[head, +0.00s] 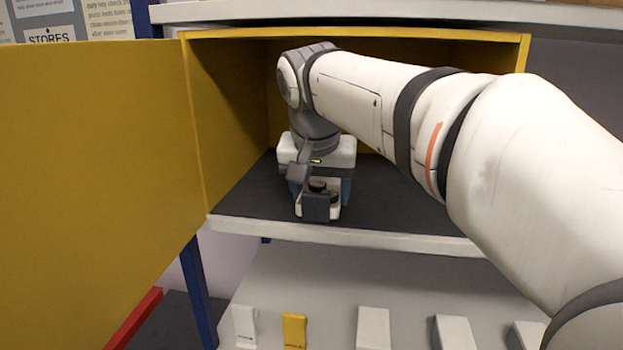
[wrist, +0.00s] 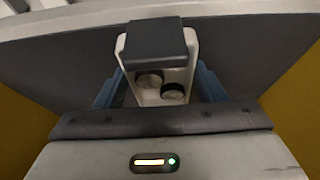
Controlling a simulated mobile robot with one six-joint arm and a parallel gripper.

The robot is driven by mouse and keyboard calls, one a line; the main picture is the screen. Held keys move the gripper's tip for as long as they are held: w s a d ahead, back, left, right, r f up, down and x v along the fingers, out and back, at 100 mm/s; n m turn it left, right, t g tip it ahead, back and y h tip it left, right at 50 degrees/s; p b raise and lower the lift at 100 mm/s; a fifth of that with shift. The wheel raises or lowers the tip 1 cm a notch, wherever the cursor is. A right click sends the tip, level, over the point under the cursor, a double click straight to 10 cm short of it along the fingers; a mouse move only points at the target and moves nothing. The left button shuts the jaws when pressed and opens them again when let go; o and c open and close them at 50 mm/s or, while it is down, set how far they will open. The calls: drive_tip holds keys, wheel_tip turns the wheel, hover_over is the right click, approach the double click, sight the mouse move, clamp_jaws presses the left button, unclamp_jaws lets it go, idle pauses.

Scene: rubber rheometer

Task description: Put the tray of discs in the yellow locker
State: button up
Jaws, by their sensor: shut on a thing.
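The yellow locker (head: 230,120) stands open, with its yellow door (head: 90,180) swung out to the left. My arm reaches inside it, and my gripper (head: 320,188) points down over the dark locker floor. My gripper is shut on a small white tray (head: 335,212) with a dark grey block at one end. In the wrist view the tray (wrist: 150,97) sits between the blue fingers of my gripper (wrist: 158,88). Two dark round discs (wrist: 160,84) show in it. I cannot tell whether the tray touches the locker floor (head: 400,205). My gripper hides part of the tray.
The locker floor is bare around the tray. A pale front edge (head: 350,237) runs along the opening. Below is a grey surface with several white tags and one yellow tag (head: 294,330). A blue post (head: 198,290) and a red bar (head: 133,318) are at lower left.

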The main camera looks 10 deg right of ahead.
sight(323, 189)
drive_tip(key=w, duration=0.1)
drive_tip(key=w+d+p, duration=0.1)
drive_tip(key=w, duration=0.1)
drive_tip(key=shift+w+p, duration=0.25)
drive_tip(key=shift+p, duration=0.05)
drive_tip(key=shift+f, duration=0.3)
drive_tip(key=shift+s, duration=0.25)
drive_tip(key=shift+w+f, duration=0.15)
drive_tip(key=shift+f, duration=0.1)
drive_tip(key=o, duration=1.1)
drive_tip(key=shift+r, duration=0.1)
drive_tip(key=shift+c, duration=0.2)
